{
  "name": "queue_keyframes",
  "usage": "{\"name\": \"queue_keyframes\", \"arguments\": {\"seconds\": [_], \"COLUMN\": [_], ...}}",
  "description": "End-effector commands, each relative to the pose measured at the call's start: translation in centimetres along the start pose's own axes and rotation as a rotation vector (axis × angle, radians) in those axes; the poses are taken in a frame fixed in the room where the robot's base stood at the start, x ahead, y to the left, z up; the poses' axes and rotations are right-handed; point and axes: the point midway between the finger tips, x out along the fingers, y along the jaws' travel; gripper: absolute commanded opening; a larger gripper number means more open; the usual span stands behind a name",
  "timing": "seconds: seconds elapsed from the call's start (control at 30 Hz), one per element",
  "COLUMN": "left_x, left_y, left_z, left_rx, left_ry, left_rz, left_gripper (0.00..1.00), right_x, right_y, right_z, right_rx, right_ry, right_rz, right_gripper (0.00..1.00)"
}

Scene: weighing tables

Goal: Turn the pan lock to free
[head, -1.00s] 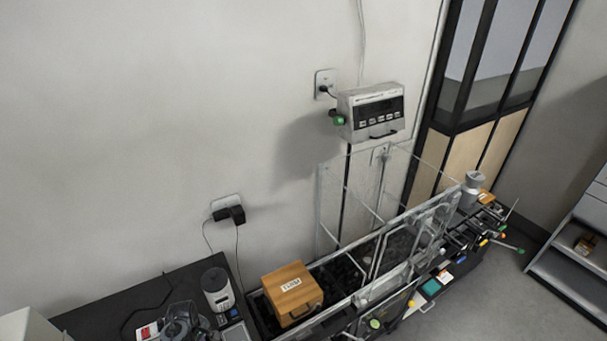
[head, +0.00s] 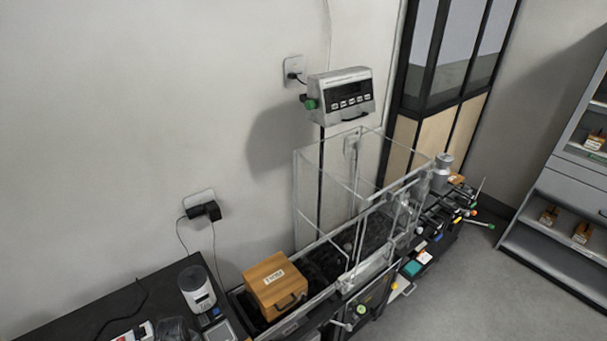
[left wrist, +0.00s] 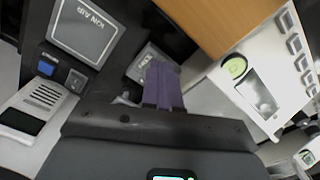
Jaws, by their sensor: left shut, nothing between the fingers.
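No part is clearly marked as the pan lock. In the head view a glass-walled weighing enclosure (head: 322,190) stands on the dark bench, and a round green knob (head: 361,309) is on the front below it. Another green knob (head: 311,104) is on the left side of the wall-mounted display unit (head: 342,95). My left gripper (left wrist: 163,85) shows in the left wrist view as purple fingers, shut and empty. A white panel with a round green part (left wrist: 234,67) lies to its right, apart from the fingers. No gripper shows in the head view.
A wooden box (head: 275,285) with a label sits left of the enclosure. A small white device (head: 196,287) stands on the black bench at lower left. A grey shelf unit (head: 560,215) is at the right, with open floor (head: 470,290) before it.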

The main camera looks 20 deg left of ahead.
Motion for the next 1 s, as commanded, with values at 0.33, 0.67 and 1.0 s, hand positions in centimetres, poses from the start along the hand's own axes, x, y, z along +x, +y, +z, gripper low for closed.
{"name": "queue_keyframes", "arguments": {"seconds": [0.33,0.67,1.0], "left_x": [2.0,2.0,2.0], "left_y": [0.1,0.1,0.0], "left_z": [-0.1,-0.1,-0.3], "left_rx": [0.000,0.000,0.000], "left_ry": [0.000,0.000,0.000], "left_rz": [0.002,0.002,0.001], "left_gripper": [0.00,0.00,0.00], "right_x": [0.8,0.7,0.7], "right_y": [-0.2,-0.2,0.0], "right_z": [0.3,0.3,0.3], "right_rx": [0.005,0.003,-0.005], "right_ry": [0.000,0.001,0.001], "right_rz": [-0.006,-0.004,0.003], "right_gripper": [0.43,0.43,0.43]}}
